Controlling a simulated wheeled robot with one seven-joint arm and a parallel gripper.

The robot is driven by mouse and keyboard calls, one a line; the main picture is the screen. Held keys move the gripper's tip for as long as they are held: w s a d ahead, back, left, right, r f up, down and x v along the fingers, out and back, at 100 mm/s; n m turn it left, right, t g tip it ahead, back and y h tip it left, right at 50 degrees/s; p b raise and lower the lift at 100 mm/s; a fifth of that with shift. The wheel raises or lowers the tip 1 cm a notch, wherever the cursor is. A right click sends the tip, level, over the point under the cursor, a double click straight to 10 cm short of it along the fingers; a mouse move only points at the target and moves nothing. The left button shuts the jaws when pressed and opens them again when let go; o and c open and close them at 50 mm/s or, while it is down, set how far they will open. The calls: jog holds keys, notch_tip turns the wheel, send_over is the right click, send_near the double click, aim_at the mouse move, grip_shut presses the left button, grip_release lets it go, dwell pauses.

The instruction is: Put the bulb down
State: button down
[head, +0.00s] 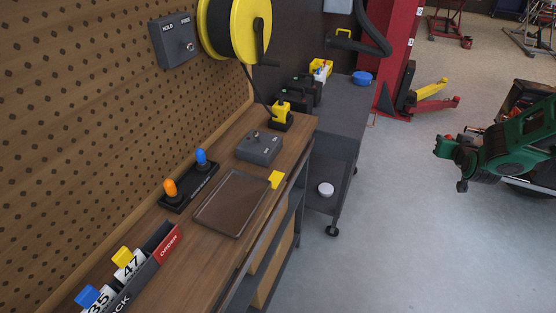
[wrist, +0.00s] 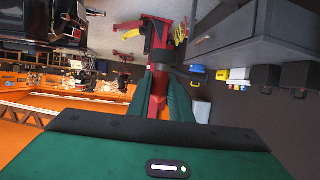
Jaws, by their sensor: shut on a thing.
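My gripper (head: 452,148), green with dark parts, is at the right of the head view, held out over the open floor and well apart from the bench. On the bench, a black stand (head: 184,201) holds an orange bulb-shaped piece (head: 170,188) and a blue one (head: 201,157), both upright. A brown shallow tray (head: 232,204) lies beside the stand, with its bottom bare.
Number tags stand in a dark rack (head: 140,262) at the near end. A grey cart (head: 338,108) stands beyond the bench; a red-and-yellow jack (head: 425,98) is on the floor.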

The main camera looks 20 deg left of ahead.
jog(key=shift+w, duration=0.35)
jog(key=shift+d, duration=0.15)
